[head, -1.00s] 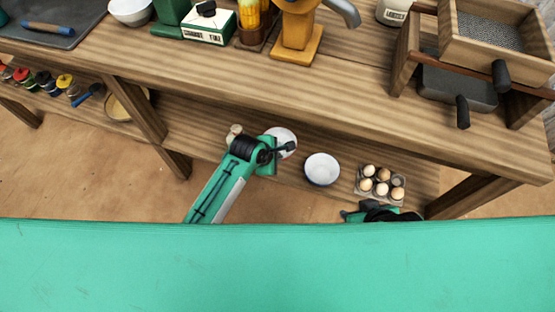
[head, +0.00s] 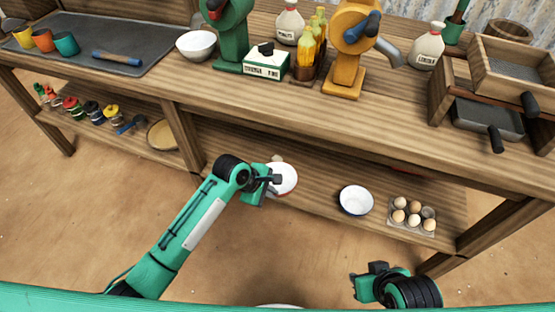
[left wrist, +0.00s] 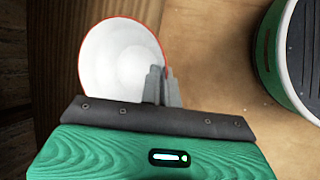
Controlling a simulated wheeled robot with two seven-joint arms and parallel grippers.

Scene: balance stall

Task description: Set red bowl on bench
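The red bowl, white inside with a thin red rim, shows at the lower shelf's front edge in the head view (head: 286,180) and in the left wrist view (left wrist: 112,60). My left gripper (head: 272,184) reaches it from the left. In the left wrist view its fingers (left wrist: 162,86) are close together with the bowl's rim between them. I cannot tell whether the bowl is clear of the shelf. My right gripper (head: 370,270) is low at the front, away from the bowl; its fingers are unclear. The bench top (head: 290,105) is above the shelf.
A blue-rimmed bowl (head: 355,200) and an egg carton (head: 412,228) sit on the lower shelf. On the bench top are a white bowl (head: 196,44), a green machine (head: 232,35), a yellow grinder (head: 346,55) and wooden sieve boxes (head: 515,70). The front middle of the top is clear.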

